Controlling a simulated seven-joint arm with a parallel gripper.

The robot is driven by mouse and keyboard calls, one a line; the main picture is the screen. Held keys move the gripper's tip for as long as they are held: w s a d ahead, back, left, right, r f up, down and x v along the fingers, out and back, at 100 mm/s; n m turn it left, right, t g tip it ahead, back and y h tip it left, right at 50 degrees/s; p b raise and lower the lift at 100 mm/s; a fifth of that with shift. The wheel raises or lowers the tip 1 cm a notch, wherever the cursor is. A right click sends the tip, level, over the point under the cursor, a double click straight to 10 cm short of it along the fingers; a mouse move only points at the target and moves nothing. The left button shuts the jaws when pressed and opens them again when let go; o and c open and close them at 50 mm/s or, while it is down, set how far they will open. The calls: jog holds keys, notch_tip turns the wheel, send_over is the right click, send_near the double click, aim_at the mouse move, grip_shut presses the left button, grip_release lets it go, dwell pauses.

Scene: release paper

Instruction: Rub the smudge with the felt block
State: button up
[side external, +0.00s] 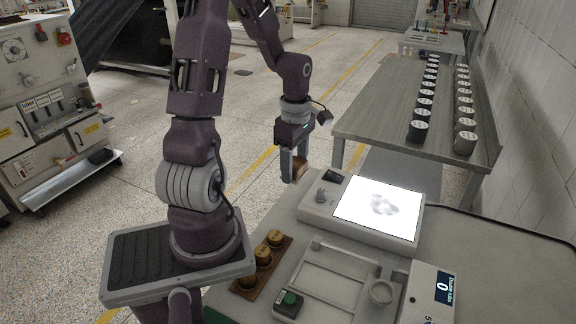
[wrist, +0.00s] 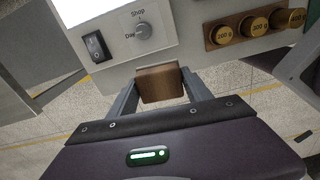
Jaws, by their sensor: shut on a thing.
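My gripper (side external: 293,170) is shut on the felt block (side external: 300,167), a brown block that shows between the two fingers. In the wrist view the felt block (wrist: 160,85) sits between the fingertips of my gripper (wrist: 161,88). The gripper hangs at the left edge of the light box (side external: 319,209), beside its switch and knob. The smudge (side external: 382,203) is a faint grey mark on the bright white panel (side external: 352,208) of the light box, to the right of the gripper. The block is apart from the smudge. Only a corner of the panel shows in the wrist view.
A brass weight set (side external: 263,257) in a wooden holder stands at the front left. A bench (side external: 375,120) with rows of cylinders stands behind.

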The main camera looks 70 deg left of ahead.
aim_at(376, 189)
jog(key=w+d+r+m, duration=0.2)
jog(key=w+d+m, duration=0.6)
jog(key=w+d, duration=0.9)
jog(key=shift+s+a+f, duration=0.1)
jog(key=shift+f, duration=1.75)
jog(key=shift+s+a+f, duration=0.1)
jog(key=shift+f, duration=1.7)
jog(key=shift+w+a, duration=0.15)
jog(key=shift+w, duration=0.1)
jog(key=shift+c, duration=0.6)
jog(key=shift+w+a+f, duration=0.25)
jog(key=shift+w+a, duration=0.3)
jog(key=shift+a, duration=0.05)
jog(key=shift+w+a, duration=2.9)
jog(key=shift+a, duration=0.3)
jog(key=shift+s+a, duration=0.5)
jog(key=shift+s, duration=0.4)
jog(key=shift+s+d, duration=3.45)
jog(key=shift+d, duration=0.1)
jog(key=shift+s+d, duration=0.15)
jog(key=shift+s, duration=0.1)
jog(key=shift+s+a, duration=0.55)
jog(key=shift+a, duration=0.1)
jog(key=shift+s+a, duration=0.1)
jog(key=shift+a, duration=0.15)
jog(key=shift+w+a, duration=3.75)
jog(key=shift+w, duration=0.1)
notch_tip(376, 189, up, 8)
jog(key=shift+r, duration=0.15)
